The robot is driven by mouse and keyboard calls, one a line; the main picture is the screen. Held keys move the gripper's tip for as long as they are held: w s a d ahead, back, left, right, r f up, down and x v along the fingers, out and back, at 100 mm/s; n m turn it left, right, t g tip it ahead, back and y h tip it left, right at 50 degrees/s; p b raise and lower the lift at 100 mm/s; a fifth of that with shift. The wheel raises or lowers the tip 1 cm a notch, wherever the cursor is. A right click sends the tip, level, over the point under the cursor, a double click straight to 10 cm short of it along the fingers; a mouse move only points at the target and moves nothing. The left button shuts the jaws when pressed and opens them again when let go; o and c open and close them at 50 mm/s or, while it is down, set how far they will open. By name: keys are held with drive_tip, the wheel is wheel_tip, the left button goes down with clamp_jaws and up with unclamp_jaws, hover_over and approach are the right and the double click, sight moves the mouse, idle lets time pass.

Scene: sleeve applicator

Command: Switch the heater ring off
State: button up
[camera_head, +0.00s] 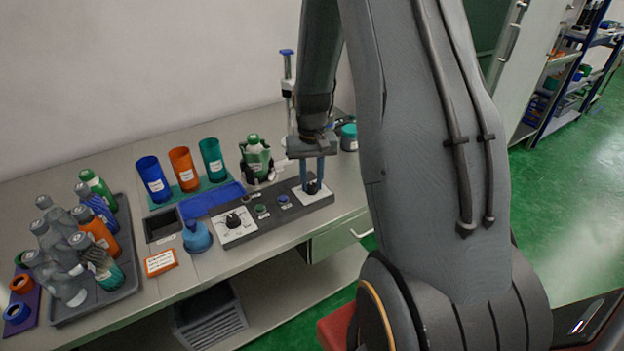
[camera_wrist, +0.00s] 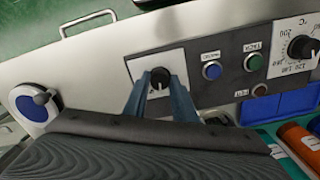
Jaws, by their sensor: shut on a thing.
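A dark control panel (camera_head: 270,211) lies along the front of the bench. At its right end, a black rotary knob (camera_head: 312,187) sits on a white plate. My gripper (camera_head: 313,183) points down over this plate, with its two blue-grey fingers on either side of the knob. In the wrist view, the fingers of my gripper (camera_wrist: 160,92) are shut on the black knob (camera_wrist: 160,76), whose face carries a pale pointer mark. The lettering on the plate is too small to read. I cannot pick out the heater ring itself for certain.
The panel also bears a blue button (camera_wrist: 212,71), a green button (camera_wrist: 254,62) and a temperature dial (camera_wrist: 303,47). A green bottle (camera_head: 256,155) stands behind it. Coloured cups (camera_head: 185,169) and a tray (camera_head: 128,284) of several bottles stand to the left.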

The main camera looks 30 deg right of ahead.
sight(312, 185)
drive_tip(key=n+p, duration=0.1)
drive_tip(key=n, duration=0.4)
drive_tip(key=shift+r+n, duration=0.1)
drive_tip(key=shift+n, duration=0.2)
drive_tip(key=n, duration=0.5)
drive_tip(key=shift+w+p, duration=0.15)
drive_tip(key=shift+p, duration=0.25)
drive_tip(key=o, duration=1)
drive_tip(key=shift+o, duration=0.2)
drive_tip(key=shift+r+b, duration=0.95)
drive_tip(key=shift+r, duration=2.95)
